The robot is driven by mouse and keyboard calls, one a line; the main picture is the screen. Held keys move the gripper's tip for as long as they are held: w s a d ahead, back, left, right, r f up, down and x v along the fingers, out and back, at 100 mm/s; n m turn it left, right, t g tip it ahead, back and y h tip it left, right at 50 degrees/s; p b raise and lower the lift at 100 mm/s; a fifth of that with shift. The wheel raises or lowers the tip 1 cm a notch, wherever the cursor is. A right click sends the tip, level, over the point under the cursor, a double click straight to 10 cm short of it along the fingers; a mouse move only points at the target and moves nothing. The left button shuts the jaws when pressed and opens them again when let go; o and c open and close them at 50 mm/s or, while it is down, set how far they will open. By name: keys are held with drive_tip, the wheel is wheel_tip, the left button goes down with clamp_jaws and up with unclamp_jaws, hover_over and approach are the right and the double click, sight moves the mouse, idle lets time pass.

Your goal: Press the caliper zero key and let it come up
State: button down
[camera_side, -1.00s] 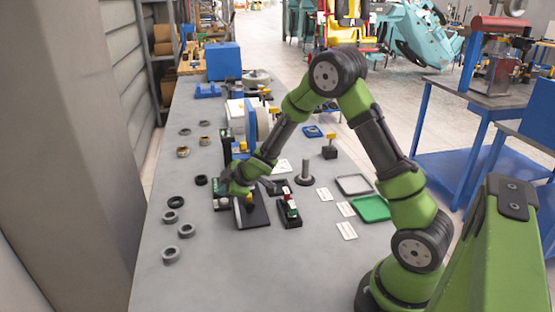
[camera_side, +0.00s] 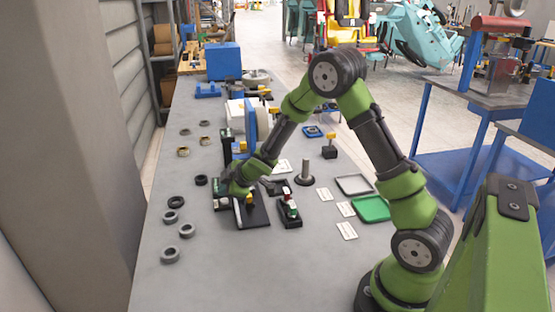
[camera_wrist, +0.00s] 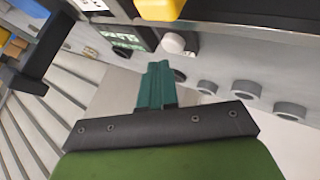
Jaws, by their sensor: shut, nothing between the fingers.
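In the wrist view a round white key (camera_wrist: 173,42) stands out from a dark unit, beside a small display (camera_wrist: 126,38) with pale green characters. I take these to be the caliper's zero key and readout. My gripper (camera_wrist: 158,68) has its teal fingers shut together and empty. In that picture the fingertips lie just below the key, with a small gap; I cannot tell the depth between them. In the side view my gripper (camera_side: 236,191) is low over the left end of the dark base plate (camera_side: 258,214). The key is hard to make out there.
A yellow block (camera_wrist: 160,8) is close above the key in the wrist view. A small dark fixture (camera_side: 290,212) with red and white parts stands right of the base plate. Several grey rings (camera_side: 186,230) lie to the left. The front of the bench is clear.

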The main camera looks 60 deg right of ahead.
sight(227, 202)
drive_tip(key=shift+f, duration=0.4)
drive_tip(key=shift+f, duration=0.5)
idle(0.7)
drive_tip(key=shift+r, duration=0.9)
drive_tip(key=shift+r, duration=0.1)
drive_tip(key=shift+r, duration=2.45)
drive_tip(key=shift+f, duration=0.1)
